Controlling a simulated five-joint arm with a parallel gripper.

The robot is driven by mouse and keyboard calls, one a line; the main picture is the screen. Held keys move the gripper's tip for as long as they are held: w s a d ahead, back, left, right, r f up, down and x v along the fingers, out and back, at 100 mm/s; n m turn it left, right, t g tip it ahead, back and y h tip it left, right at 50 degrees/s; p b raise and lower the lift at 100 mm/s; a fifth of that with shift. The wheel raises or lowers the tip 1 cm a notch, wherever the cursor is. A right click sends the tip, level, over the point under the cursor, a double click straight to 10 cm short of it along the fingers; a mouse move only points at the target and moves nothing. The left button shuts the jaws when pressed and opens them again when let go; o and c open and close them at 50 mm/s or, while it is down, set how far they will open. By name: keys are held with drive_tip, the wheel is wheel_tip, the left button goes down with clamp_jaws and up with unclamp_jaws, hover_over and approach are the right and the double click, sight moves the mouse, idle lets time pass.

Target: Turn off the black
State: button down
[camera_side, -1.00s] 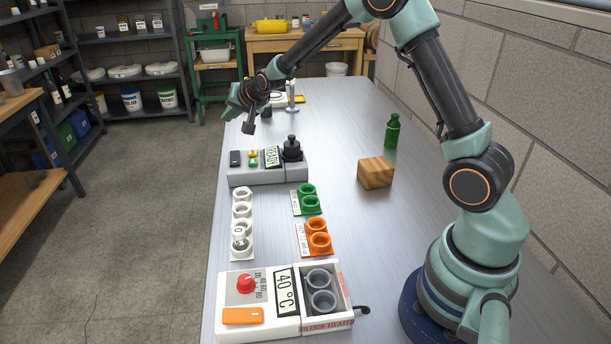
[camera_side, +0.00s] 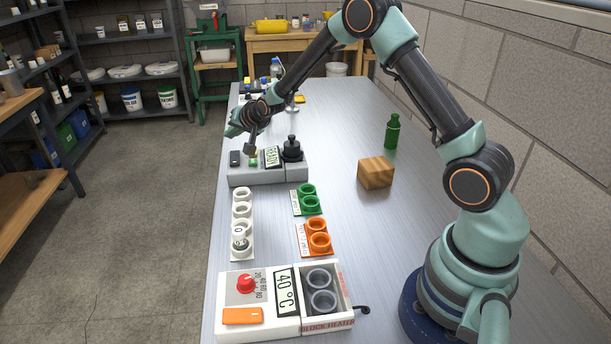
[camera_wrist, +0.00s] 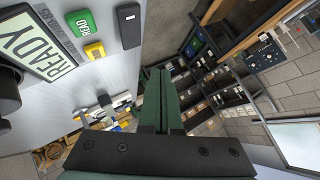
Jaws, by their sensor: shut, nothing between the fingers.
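A grey instrument box (camera_side: 268,176) stands on the bench in the side view. Its top carries a black rocker switch (camera_side: 235,158) at the left end, small green and yellow buttons, a display (camera_side: 272,157) reading READY and a black round holder (camera_side: 291,150). In the wrist view the black switch (camera_wrist: 130,25) lies beside the yellow READ button (camera_wrist: 94,50) and the green button (camera_wrist: 82,22). My gripper (camera_side: 249,151) is shut and empty, pointing down just above the box near the buttons. Its fingers show in the wrist view (camera_wrist: 155,95). I cannot tell any contact.
White (camera_side: 241,222), green (camera_side: 307,199) and orange (camera_side: 315,237) tube racks stand nearer the camera, before a block heater (camera_side: 258,312) with a red knob. A wooden block (camera_side: 375,172) and a green bottle (camera_side: 392,132) stand at right. The bench between is clear.

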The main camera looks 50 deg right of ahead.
sight(236, 155)
drive_tip(key=shift+w+d+f, duration=0.1)
drive_tip(key=shift+f, duration=0.8)
drive_tip(key=shift+w+d+f, duration=0.1)
drive_tip(key=shift+f, duration=0.75)
idle(0.8)
drive_tip(key=shift+d+f, duration=0.15)
drive_tip(key=shift+f, duration=0.25)
drive_tip(key=shift+f, duration=0.45)
idle(0.5)
drive_tip(key=shift+r, duration=0.2)
drive_tip(key=shift+r, duration=0.7)
drive_tip(key=shift+r, duration=0.1)
drive_tip(key=shift+s+a+r, duration=0.15)
drive_tip(key=shift+a+r, duration=0.05)
drive_tip(key=shift+r, duration=1)
drive_tip(key=shift+s+a+r, duration=0.15)
drive_tip(key=shift+r, duration=1.05)
